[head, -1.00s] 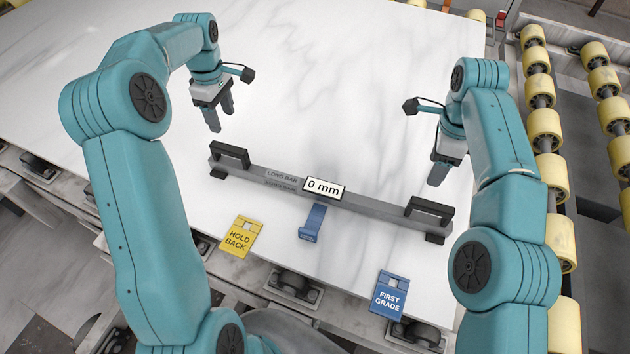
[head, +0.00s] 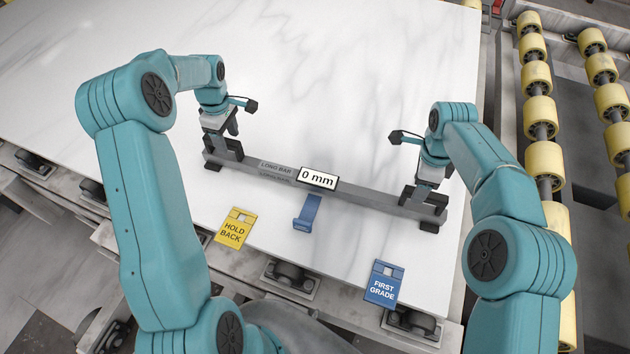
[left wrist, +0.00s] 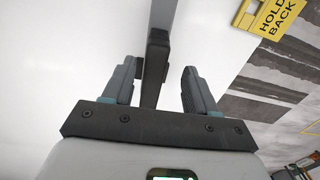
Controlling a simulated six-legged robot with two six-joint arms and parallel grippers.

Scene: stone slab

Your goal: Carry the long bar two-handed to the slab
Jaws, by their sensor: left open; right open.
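The long bar (head: 355,193) is grey, with a display reading 0 mm (head: 317,179) at its middle and a dark raised handle near each end. It rests on the white marble slab (head: 330,70) on dark feet. My left gripper (head: 221,147) is open at the left handle (head: 228,150). In the left wrist view its fingers (left wrist: 158,88) stand apart on either side of the dark handle (left wrist: 154,75). My right gripper (head: 420,195) is open at the right handle (head: 432,205), which it partly hides.
A yellow HOLD BACK tag (head: 234,229) and a blue FIRST GRADE tag (head: 384,284) sit at the slab's near edge. Yellow rollers (head: 540,117) run along the right. The slab behind the bar is clear.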

